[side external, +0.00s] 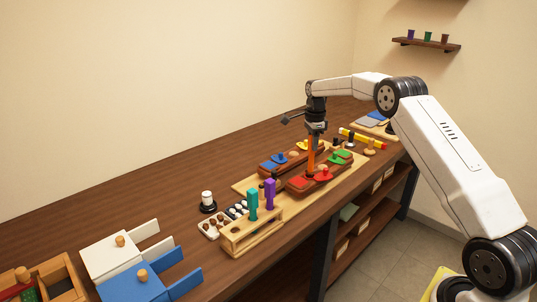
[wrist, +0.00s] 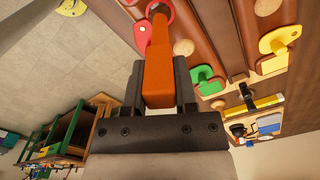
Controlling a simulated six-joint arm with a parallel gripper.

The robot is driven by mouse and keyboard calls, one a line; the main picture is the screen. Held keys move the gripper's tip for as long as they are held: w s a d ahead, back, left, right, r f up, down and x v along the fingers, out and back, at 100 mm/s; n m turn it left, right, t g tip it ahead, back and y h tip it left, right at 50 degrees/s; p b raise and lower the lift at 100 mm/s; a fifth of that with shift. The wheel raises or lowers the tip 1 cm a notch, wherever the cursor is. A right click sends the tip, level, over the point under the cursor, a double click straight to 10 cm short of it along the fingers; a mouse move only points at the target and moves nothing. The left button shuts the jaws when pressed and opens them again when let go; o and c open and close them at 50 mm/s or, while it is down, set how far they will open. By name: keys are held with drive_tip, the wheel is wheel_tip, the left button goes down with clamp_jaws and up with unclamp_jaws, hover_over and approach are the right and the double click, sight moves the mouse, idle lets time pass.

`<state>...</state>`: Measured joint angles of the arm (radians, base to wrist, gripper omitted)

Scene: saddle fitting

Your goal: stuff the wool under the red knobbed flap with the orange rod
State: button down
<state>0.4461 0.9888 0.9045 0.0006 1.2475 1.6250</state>
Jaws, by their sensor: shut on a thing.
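My gripper (side external: 314,133) is shut on the orange rod (side external: 311,155), which points down at the near brown saddle block (side external: 305,188). In the wrist view the rod (wrist: 158,70) stands between the jaws, and its far end overlaps a rounded red piece (wrist: 160,8). The red knobbed flap (side external: 324,174) lies on the near block, close to the rod's lower end. I cannot tell whether the rod touches it. A small tan lump (wrist: 184,47) beside the rod may be the wool; I cannot be sure. Anything under the flap is hidden.
A green flap (side external: 341,157) is on the same block. A second block behind carries blue (side external: 278,158) and yellow (side external: 311,145) flaps. A wooden rack (side external: 252,233) with teal and purple handles stands at the front left. Bare table (side external: 150,195) lies to the left.

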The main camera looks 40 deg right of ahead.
drive_tip(key=shift+f, duration=1.6)
idle(1.3)
drive_tip(key=shift+r, duration=0.1)
drive_tip(key=shift+r, duration=4.2)
